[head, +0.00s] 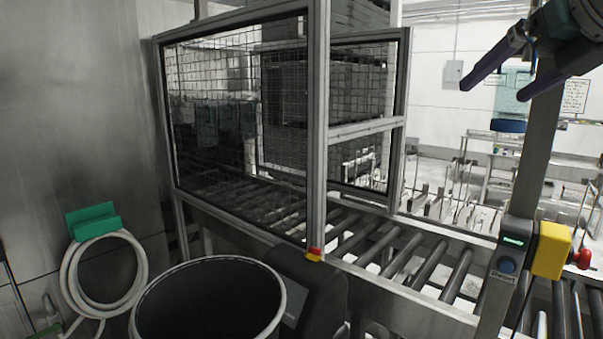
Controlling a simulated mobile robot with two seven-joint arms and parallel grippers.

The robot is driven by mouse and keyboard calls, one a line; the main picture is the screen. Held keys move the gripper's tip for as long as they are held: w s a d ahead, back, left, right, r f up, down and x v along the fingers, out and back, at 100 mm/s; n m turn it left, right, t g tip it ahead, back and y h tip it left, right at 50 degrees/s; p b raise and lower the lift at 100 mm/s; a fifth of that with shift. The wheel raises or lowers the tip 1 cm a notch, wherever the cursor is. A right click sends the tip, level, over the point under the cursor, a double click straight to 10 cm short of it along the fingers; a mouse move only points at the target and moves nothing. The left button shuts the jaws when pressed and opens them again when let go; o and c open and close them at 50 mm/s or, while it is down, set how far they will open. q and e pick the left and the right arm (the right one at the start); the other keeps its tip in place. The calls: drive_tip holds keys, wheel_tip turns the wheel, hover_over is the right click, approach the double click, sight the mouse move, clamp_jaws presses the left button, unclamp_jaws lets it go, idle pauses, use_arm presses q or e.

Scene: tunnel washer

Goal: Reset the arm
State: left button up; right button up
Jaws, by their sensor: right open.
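My right gripper (500,80) comes in at the top right corner of the head view. Its two purple fingers are spread apart, with nothing between them. It hangs in the air, in front of the upper part of a grey metal post and high above the roller conveyor. My left gripper is not in view.
A roller conveyor (398,262) runs under a mesh guard (235,120) in a metal frame. A coiled hose (66,275) hangs at left. The post carries a button box (507,264) and a yellow box (551,250).

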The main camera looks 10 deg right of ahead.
drive_tip(key=s+a+f+n+t+y, duration=0.1)
drive_tip(key=a+n+y, duration=0.1)
drive_tip(key=a+y, duration=0.9)
drive_tip(key=s+a+r+m+t+y, duration=0.3)
drive_tip(key=s+a+r, duration=0.2)
drive_tip(key=a, duration=0.5)
drive_tip(key=s+d+m+t+h, duration=0.2)
drive_tip(key=d+m+t+h, duration=0.45)
drive_tip(key=m, duration=0.75)
drive_tip(key=s+d+f+m+g+h, duration=0.3)
drive_tip(key=d+f+m+h, duration=0.1)
drive_tip(key=f+m+h, duration=0.3)
drive_tip(key=s+d+f+m+g+h, duration=0.25)
drive_tip(key=f+m+g+h, duration=0.2)
drive_tip(key=f+m, duration=0.45)
drive_tip(key=s+a+f+m+g+y, duration=0.1)
drive_tip(key=s+a+f+g+y, duration=0.15)
drive_tip(key=s+f+g, duration=0.55)
drive_tip(key=s+a+f+g+y, duration=0.2)
drive_tip(key=s+a+f+g, duration=0.15)
drive_tip(key=s+f, duration=0.65)
drive_tip(key=w+p+v, duration=0.2)
drive_tip(key=p+v, duration=1)
drive_tip(key=v, duration=0.1)
drive_tip(key=shift+a+r, duration=0.2)
drive_tip(key=shift+r, duration=0.2)
